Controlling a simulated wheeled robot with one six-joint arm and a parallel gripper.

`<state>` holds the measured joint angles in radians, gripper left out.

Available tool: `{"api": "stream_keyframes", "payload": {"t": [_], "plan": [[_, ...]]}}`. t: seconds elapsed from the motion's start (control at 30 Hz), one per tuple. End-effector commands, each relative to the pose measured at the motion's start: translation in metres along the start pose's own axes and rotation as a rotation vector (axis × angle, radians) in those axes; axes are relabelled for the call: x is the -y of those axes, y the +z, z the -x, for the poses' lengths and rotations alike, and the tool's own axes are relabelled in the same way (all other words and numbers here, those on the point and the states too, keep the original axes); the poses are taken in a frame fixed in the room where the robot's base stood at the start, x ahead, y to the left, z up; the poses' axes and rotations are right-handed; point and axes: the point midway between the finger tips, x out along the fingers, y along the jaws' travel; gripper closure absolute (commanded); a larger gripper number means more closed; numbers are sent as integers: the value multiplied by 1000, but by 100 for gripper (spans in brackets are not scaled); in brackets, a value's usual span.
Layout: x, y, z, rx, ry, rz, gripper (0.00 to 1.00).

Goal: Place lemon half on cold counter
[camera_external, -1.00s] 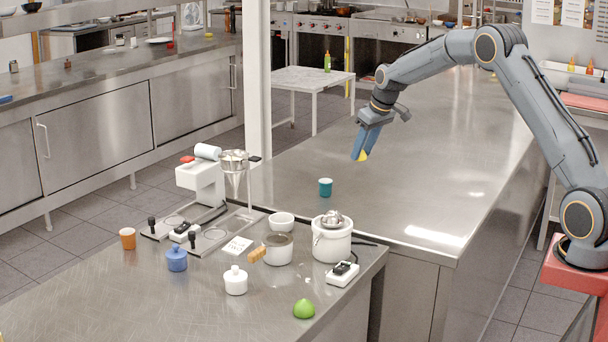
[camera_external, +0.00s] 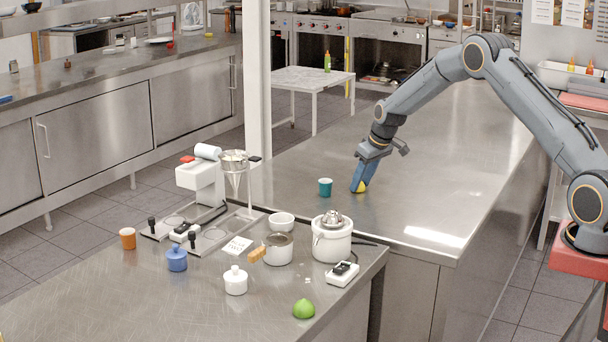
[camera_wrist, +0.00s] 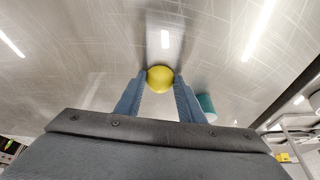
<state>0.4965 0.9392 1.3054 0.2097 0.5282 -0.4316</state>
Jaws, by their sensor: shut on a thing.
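The yellow lemon half (camera_external: 361,187) is between the blue fingertips of my gripper (camera_external: 358,187), low over the long steel counter (camera_external: 430,150). In the wrist view the lemon half (camera_wrist: 160,78) sits at the tips of both fingers, one on each side, with my gripper (camera_wrist: 159,82) shut on it. Its rounded yellow side shows. I cannot tell whether it touches the counter or hangs just above it.
A teal cup (camera_external: 325,187) stands on the counter just left of my gripper. The nearer bench holds a white pot (camera_external: 332,243), a green lime (camera_external: 304,309), a blue jar (camera_external: 176,259) and an orange cup (camera_external: 128,238). The counter behind and right of my gripper is clear.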

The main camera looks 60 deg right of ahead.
Motion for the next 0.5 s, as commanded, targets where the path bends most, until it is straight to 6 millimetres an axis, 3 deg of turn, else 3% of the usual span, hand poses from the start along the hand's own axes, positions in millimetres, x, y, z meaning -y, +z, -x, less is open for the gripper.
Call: {"api": "stream_keyframes", "payload": {"t": [0.3,0.33,0.43,0.5], "plan": [[0,1,-3,0,0,0,87],[0,1,-3,0,0,0,62],[0,1,-2,0,0,0,46],[0,1,-2,0,0,0,46]]}}
